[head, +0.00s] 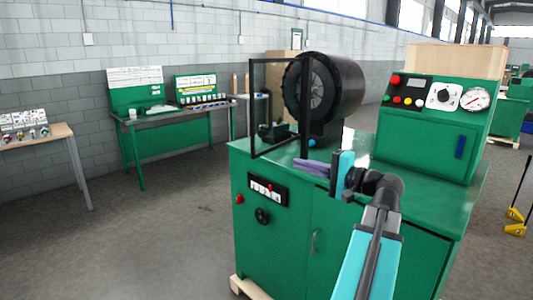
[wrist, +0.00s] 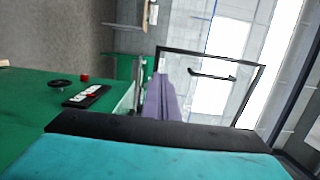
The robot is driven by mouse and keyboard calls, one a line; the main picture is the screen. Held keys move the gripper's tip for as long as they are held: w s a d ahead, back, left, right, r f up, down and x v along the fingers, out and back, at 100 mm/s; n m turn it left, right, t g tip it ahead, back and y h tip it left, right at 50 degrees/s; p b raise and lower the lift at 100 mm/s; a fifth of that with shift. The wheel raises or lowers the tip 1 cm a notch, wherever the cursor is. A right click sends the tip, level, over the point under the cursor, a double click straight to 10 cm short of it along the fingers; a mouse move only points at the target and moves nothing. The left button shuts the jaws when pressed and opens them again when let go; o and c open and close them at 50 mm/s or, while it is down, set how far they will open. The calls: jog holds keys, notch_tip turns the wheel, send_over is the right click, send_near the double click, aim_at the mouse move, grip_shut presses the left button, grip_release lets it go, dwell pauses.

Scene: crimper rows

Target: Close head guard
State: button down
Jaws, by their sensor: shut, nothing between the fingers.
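The head guard (head: 251,108) is a black rectangular frame with a clear pane, standing upright at the left side of the green machine's top. It appears swung out from the black round crimper head (head: 318,88), at an angle to its face. In the wrist view the guard frame (wrist: 208,54) shows ahead with a black bar handle (wrist: 212,76). My gripper (head: 305,166) has purple fingers, shut and empty, low over the machine top, right of the guard's lower edge. In the wrist view my gripper (wrist: 158,88) points toward the guard, left of its handle; contact cannot be told.
The green machine cabinet (head: 275,235) carries a front switch panel (head: 268,190). A control box (head: 432,128) with buttons and a gauge stands at the right. Green workbenches (head: 165,118) stand by the wall. The floor left of the machine is clear.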

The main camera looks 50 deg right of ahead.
aim_at(259, 150)
jog(key=shift+s+r, duration=0.3)
jog(key=shift+r, duration=0.1)
jog(key=shift+w, duration=0.2)
jog(key=shift+w+a+p, duration=0.15)
jog(key=shift+w+p, duration=0.3)
jog(key=shift+w, duration=1.8)
jog(key=shift+w+a+p, duration=0.15)
jog(key=shift+w+p, duration=0.35)
jog(key=shift+w, duration=1.8)
jog(key=shift+w+a+p, duration=0.15)
jog(key=shift+w+p, duration=0.3)
jog(key=shift+w, duration=1.8)
